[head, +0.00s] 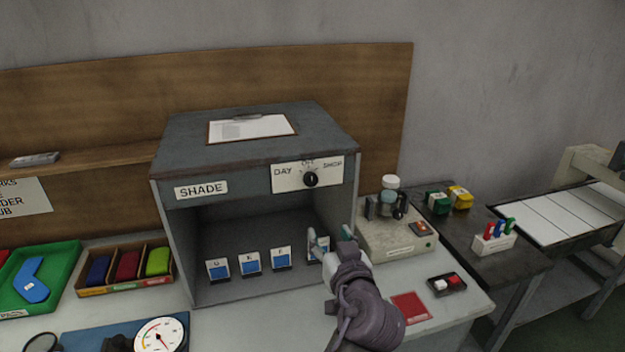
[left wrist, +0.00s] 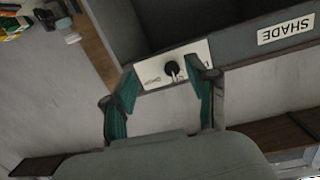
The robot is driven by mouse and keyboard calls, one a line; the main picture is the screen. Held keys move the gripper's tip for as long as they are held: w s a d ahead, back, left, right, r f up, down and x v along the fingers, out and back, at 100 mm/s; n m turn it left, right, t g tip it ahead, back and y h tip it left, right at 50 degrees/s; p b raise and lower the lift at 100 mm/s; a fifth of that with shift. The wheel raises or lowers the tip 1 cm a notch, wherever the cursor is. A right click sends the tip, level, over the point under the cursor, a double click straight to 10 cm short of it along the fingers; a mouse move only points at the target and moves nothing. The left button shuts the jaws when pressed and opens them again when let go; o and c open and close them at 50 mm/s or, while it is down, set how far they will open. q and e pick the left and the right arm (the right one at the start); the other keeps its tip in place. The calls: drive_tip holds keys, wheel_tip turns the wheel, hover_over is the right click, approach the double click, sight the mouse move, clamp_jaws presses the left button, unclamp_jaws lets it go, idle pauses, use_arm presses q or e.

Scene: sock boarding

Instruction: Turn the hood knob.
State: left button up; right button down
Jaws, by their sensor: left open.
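The hood knob (head: 310,179) is a small round black knob on a white plate (head: 290,175) marked DAY, OFF and SHOP. The plate is on the front top edge of the grey hood (head: 250,180), right of its SHADE label. My left gripper (head: 329,236) is open and empty, below the knob and in front of the hood's opening in the head view. In the left wrist view, the knob (left wrist: 172,69) shows upside down beyond and between the open fingers (left wrist: 161,72), apart from them. The knob's exact pointing is too small to tell. My right gripper is not in view.
Several blue-and-white cards (head: 250,264) stand inside the hood, one partly hidden by my gripper. A beige device (head: 398,238) with a jar stands close right of the hood. A clipboard (head: 250,128) lies on top. A red square (head: 410,307) lies on the table at front right.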

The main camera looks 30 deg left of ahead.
sight(312, 180)
use_arm(q)
wheel_tip(312, 180, up, 5)
drive_tip(key=n+y, duration=0.2)
drive_tip(key=shift+m, duration=0.3)
drive_tip(key=p+x, duration=0.2)
drive_tip(key=x, duration=0.4)
drive_tip(key=p+x, duration=0.3)
drive_tip(key=x, duration=0.4)
drive_tip(key=shift+w+d+f+p, duration=0.2)
drive_tip(key=shift+w+d+p, duration=0.05)
drive_tip(key=shift+w+p, duration=0.1)
drive_tip(key=shift+w+a+f, duration=0.15)
drive_tip(key=shift+w+a, duration=0.1)
drive_tip(key=shift+a, duration=0.2)
